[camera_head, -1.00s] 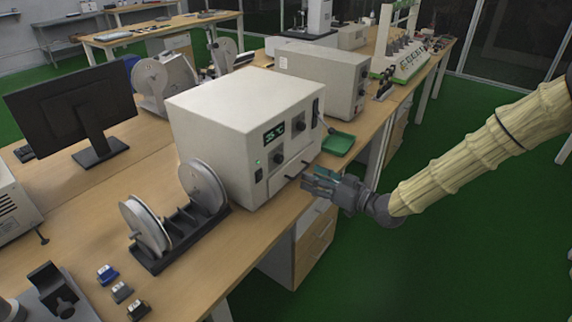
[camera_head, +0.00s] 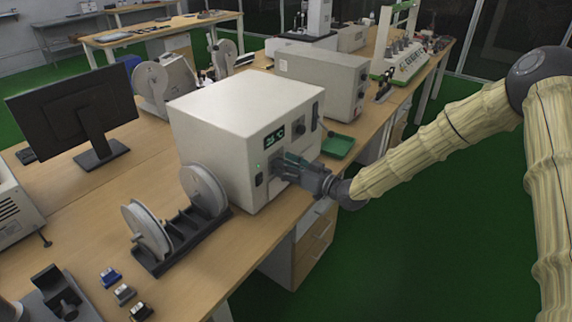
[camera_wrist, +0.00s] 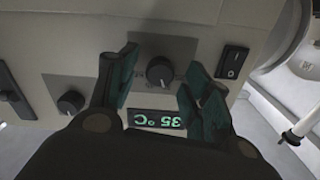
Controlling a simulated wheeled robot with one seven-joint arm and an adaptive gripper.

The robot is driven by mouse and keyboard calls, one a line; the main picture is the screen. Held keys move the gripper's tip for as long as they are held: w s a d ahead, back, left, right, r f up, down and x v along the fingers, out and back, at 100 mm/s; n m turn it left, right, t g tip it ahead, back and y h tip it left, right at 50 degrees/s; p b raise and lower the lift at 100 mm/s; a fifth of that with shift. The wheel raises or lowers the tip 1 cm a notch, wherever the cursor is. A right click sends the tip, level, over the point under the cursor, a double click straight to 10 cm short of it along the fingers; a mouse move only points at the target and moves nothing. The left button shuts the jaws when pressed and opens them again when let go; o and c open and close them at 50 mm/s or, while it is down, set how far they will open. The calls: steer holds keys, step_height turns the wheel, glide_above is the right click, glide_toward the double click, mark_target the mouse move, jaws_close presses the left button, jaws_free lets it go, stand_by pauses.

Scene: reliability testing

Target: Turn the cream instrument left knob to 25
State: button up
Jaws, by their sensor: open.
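The cream instrument (camera_head: 238,105) stands on the bench, its front panel facing my gripper (camera_head: 281,164). In the wrist view the panel appears upside down. The left knob (camera_wrist: 159,73), dark and round beside the rocker switch, sits between my open teal-padded fingers (camera_wrist: 158,85), with visible gaps; I cannot tell any contact. In the head view my gripper hides this knob. The other knob (camera_head: 298,127) is at the panel's upper right and also shows in the wrist view (camera_wrist: 70,102). The green display (camera_wrist: 155,118) reads 35 °C.
The rocker switch (camera_wrist: 232,62) is close to one finger. A spool rack (camera_head: 180,238) stands left of the instrument. A green tray (camera_head: 338,147) lies to its right, before another cream box (camera_head: 325,78). The floor in front of the bench is clear.

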steer(key=shift+a, duration=0.1)
steer(key=shift+c, duration=0.3)
steer(key=c, duration=1)
steer(key=shift+w+f+b, duration=0.1)
steer(key=shift+b, duration=0.2)
steer(key=n+b, duration=0.7)
steer(key=n, duration=0.1)
steer(key=shift+n+b, duration=0.3)
steer(key=shift+n, duration=0.3)
